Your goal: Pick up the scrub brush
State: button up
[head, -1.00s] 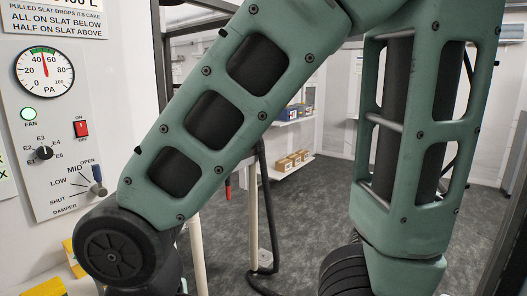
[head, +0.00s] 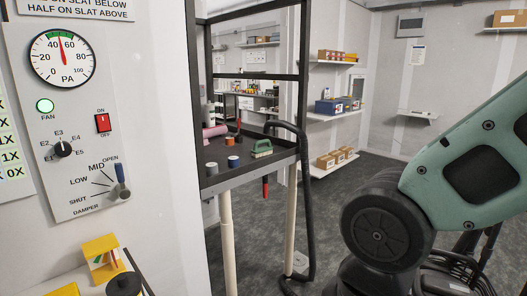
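What looks like the scrub brush (head: 262,147) lies on the dark tray-like shelf (head: 214,177) in the middle of the head view. It has a green handle over a paler base and sits near the shelf's right edge. My gripper is out of the picture. Only links of my arm show at the right, well apart from the brush.
Small dark and orange cylinders (head: 234,162) and a pinkish roll (head: 214,131) share the shelf. A black frame post (head: 306,130) and a hanging black hose (head: 311,215) stand right of the brush. A control panel (head: 78,120) is at left. Open floor lies beyond.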

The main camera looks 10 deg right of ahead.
aim_at(268, 150)
jog(key=i+l, duration=0.1)
jog(key=i, duration=1.4)
jog(key=i+l, duration=0.1)
jog(key=i, duration=1.35)
jog(key=j+u, duration=0.05)
jog(key=j, duration=0.05)
